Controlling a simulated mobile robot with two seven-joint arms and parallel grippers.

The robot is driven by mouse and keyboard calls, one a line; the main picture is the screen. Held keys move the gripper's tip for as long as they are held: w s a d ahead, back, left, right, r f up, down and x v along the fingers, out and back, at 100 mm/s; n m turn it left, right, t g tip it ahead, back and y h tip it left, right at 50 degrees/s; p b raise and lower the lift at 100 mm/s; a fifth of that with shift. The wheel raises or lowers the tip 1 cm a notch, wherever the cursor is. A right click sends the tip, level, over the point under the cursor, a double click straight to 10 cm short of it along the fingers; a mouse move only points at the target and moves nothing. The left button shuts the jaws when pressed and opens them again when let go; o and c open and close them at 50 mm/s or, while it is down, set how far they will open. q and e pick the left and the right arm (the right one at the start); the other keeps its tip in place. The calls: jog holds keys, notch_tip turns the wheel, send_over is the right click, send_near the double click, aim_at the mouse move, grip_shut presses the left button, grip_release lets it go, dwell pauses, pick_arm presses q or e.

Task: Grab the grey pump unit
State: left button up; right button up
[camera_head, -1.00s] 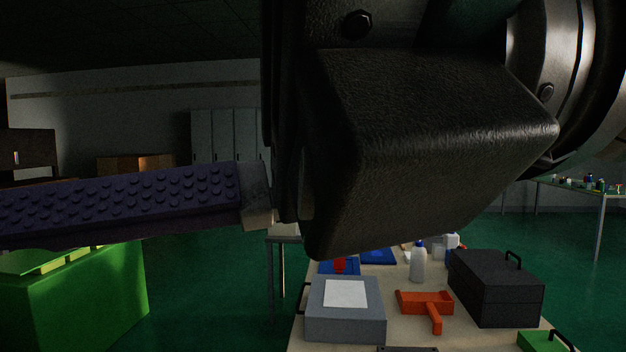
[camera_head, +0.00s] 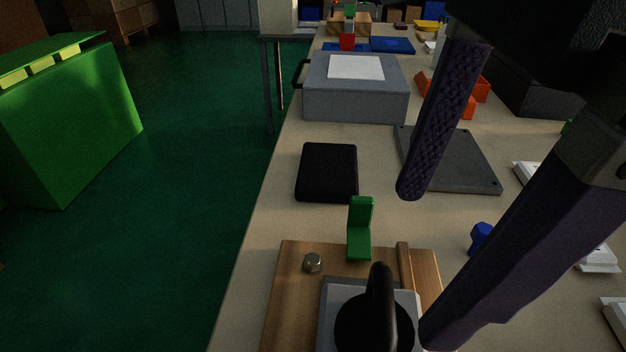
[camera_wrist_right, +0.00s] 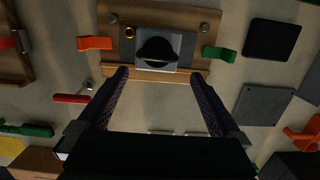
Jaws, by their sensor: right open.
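The grey pump unit (camera_head: 326,314) sits on a wooden board (camera_head: 285,300) at the bottom of the head view, cut by the frame edge. It has a square grey base, a round black top and an upright black loop handle. It also shows in the right wrist view (camera_wrist_right: 183,42), near the top centre. My right gripper (camera_head: 425,268) is open and empty, with its two dark ridged fingers above the bench. In the right wrist view the fingertips (camera_wrist_right: 160,75) are spread on either side below the unit, apart from it. My left gripper is not in view.
A green bracket (camera_head: 360,235) and a metal knob (camera_head: 313,262) are at the board's far side. Beyond lie a black pad (camera_head: 327,172), a dark grey plate (camera_head: 470,165) and a grey box (camera_head: 350,105). A blue knob (camera_head: 481,238) stands to the right.

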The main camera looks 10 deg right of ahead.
aim_at(387, 299)
jog(key=f, duration=0.3)
jog(key=shift+s+a+f, duration=0.25)
jog(key=shift+s, duration=0.05)
jog(key=f, duration=0.3)
jog(key=a+f, duration=0.1)
jog(key=f, duration=0.1)
jog(key=shift+w+f, duration=0.15)
jog(key=shift+w, duration=0.15)
grip_shut()
